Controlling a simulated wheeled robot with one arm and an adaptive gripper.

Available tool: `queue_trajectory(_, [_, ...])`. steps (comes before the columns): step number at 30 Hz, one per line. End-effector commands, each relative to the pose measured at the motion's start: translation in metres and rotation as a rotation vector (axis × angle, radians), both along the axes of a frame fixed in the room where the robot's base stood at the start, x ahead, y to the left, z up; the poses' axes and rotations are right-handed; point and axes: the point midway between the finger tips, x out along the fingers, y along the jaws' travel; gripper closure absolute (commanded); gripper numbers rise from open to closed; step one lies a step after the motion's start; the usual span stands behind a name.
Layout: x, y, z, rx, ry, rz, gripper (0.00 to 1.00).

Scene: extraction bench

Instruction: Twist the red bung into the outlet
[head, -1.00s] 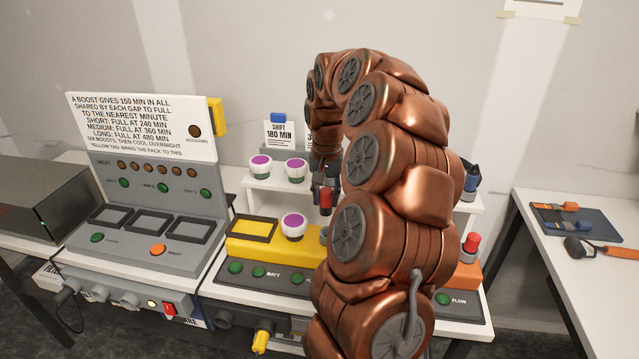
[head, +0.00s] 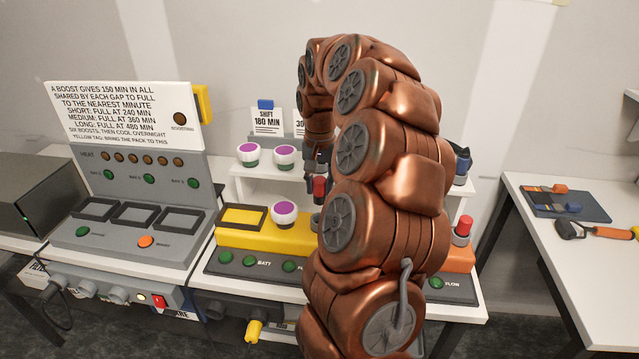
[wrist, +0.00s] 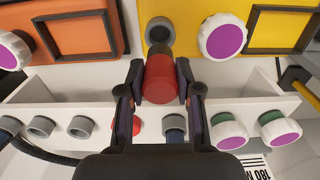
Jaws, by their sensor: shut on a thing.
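My gripper (wrist: 160,92) is shut on the red bung (wrist: 160,78), with one finger on each side of it. In the head view the red bung (head: 319,189) hangs below my gripper (head: 318,174), above the yellow unit (head: 234,238). The grey round outlet (wrist: 159,32) on the yellow unit shows just beyond the bung in the wrist view. In the head view the outlet (head: 316,222) is partly hidden by my arm. The bung looks apart from the outlet in the head view.
A purple-topped white canister (head: 284,214) stands on the yellow unit close to the outlet. A white shelf (head: 250,188) behind holds more canisters. Another red bung (head: 462,229) is on the orange unit (head: 456,258) at right. A grey panel with a sign (head: 122,116) stands at left.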

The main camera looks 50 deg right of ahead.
Motion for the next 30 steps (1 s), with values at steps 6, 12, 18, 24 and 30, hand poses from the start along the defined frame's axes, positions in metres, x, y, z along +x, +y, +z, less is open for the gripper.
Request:
queue_trajectory(6, [-0.001,0.0,-0.021,0.001,0.002,0.0,1.0])
queue_trajectory(12, [-0.001,0.0,-0.036,0.0,0.001,0.0,1.0])
queue_trajectory(18, [0.0,0.0,-0.044,-0.001,0.001,0.0,1.0])
queue_trajectory(24, [0.0,0.0,-0.043,-0.001,-0.001,0.0,1.0])
queue_trajectory(30, [0.0,0.0,-0.043,0.0,0.0,0.0,1.0])
